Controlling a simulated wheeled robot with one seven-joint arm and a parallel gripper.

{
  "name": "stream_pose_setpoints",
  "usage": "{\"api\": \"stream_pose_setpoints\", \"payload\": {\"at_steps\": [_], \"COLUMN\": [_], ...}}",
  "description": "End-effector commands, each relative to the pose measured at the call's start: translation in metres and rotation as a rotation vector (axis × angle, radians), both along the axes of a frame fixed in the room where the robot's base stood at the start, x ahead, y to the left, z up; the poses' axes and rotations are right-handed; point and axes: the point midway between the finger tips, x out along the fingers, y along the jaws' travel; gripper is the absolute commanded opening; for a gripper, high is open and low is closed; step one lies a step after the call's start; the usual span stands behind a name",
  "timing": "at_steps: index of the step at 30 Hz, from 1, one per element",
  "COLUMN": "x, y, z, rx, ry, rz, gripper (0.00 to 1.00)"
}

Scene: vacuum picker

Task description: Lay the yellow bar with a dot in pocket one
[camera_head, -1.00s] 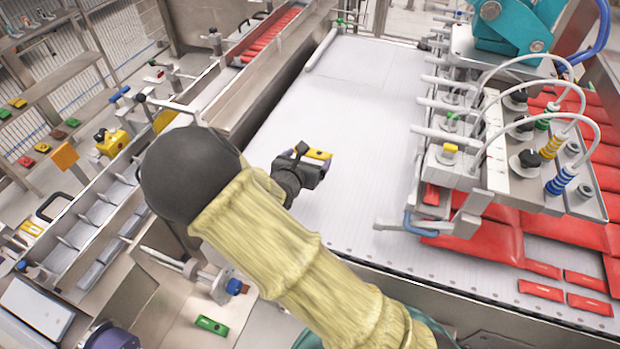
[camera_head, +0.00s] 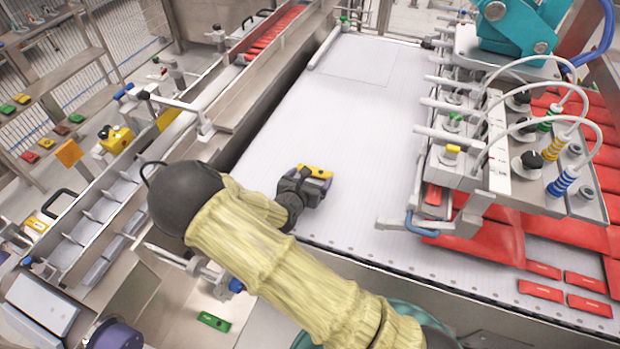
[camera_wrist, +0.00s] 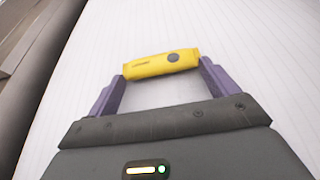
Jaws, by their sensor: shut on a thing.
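My gripper (camera_head: 306,184) is shut on a yellow bar (camera_head: 316,171) over the white belt. In the wrist view the bar (camera_wrist: 161,64) lies across between the two purple fingers, with a dark round dot near its right end and small print at its left. The bar looks slightly tilted in that view. I cannot tell how high it is above the belt. At the left is a metal trough (camera_head: 99,213) divided into several compartments. I cannot read which one is pocket one.
The white belt (camera_head: 360,110) is mostly clear. A picker head with hoses (camera_head: 510,150) stands over red packs (camera_head: 565,230) at right. A metal rail (camera_head: 245,95) lies between belt and trough. A green bar (camera_head: 213,321) lies low at front left.

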Motion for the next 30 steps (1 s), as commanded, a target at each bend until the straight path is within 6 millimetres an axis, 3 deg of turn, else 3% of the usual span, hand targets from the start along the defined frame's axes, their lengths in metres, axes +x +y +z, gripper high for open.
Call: {"api": "stream_pose_setpoints", "payload": {"at_steps": [13,14,15,25,30], "x": [0.0,0.0,0.0,-0.001,-0.019], "y": [0.001,0.002,0.001,0.001,0.009], "z": [-0.008,-0.007,-0.006,-0.002,0.004], "rx": [0.002,0.002,0.002,0.001,0.003], "ry": [-0.002,-0.002,-0.002,-0.002,-0.002], "rz": [0.002,0.002,0.002,0.001,0.004], "gripper": [0.64,0.92,1.0,1.0,1.0]}}
